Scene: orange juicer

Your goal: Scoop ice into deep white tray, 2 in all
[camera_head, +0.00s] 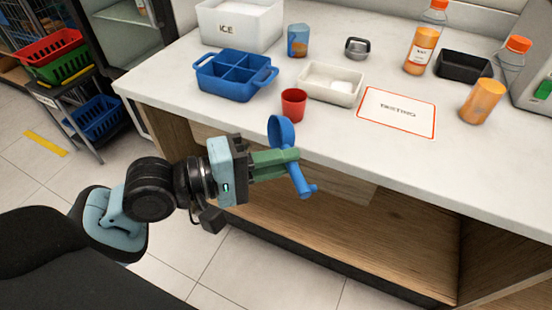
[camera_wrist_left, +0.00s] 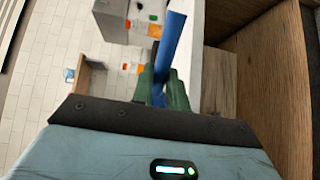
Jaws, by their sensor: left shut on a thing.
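My left gripper (camera_head: 284,163) is shut on the handle of a blue scoop (camera_head: 281,131), in front of the counter's near edge. The scoop's bowl is at the top and its handle runs down below the fingers. In the left wrist view the green fingers (camera_wrist_left: 161,90) close around the blue scoop (camera_wrist_left: 171,45). A white bin marked ICE (camera_head: 240,27) stands at the back left; its contents are hard to make out. A white tray (camera_head: 312,90) sits mid-counter with something whitish in it. My right gripper is not in view.
A blue divided caddy (camera_head: 237,88) and a red cup (camera_head: 293,104) stand near the scoop. Behind are an orange-patterned blue cup (camera_head: 298,41) and a small grey container (camera_head: 357,47).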

